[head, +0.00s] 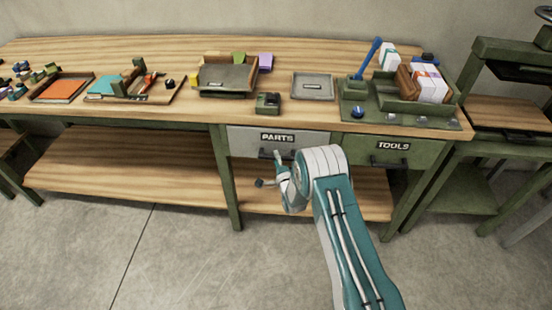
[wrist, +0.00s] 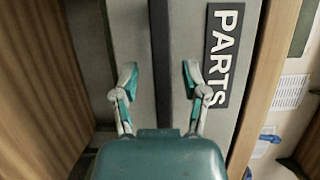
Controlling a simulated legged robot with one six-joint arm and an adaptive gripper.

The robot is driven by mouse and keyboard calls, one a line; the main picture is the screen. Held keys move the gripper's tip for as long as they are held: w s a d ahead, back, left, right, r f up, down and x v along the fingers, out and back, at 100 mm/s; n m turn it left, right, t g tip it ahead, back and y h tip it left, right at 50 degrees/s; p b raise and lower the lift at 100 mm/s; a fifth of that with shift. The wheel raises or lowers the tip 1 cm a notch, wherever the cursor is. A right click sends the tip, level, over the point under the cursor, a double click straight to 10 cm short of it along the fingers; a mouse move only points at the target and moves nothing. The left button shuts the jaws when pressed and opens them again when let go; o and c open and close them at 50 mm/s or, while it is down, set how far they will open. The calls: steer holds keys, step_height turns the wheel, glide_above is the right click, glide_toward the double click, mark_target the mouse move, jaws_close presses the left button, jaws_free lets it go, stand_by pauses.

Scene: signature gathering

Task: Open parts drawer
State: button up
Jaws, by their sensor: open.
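The parts drawer (head: 245,141) has a light grey front with a black PARTS label, under the bench top left of the tools drawer; it looks closed. Its dark bar handle (head: 265,154) is partly hidden by my gripper (head: 269,169) in the head view. In the wrist view, my gripper (wrist: 158,80) is open, with one finger on each side of the dark handle bar (wrist: 161,50). The PARTS label (wrist: 222,55) is right of the fingers on the drawer front (wrist: 130,35). Contact between fingers and handle cannot be told.
The green tools drawer (head: 392,150) is to the right. The wooden bench top (head: 215,117) above holds trays and boxes. A lower wooden shelf (head: 125,175) runs below, with a green leg (head: 229,180) left of my gripper. The floor (head: 190,260) in front is clear.

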steer(key=shift+w+a, duration=0.1)
steer(key=shift+w, duration=0.3)
jaws_close()
steer(key=shift+s+f, duration=0.1)
steer(key=shift+s, duration=0.05)
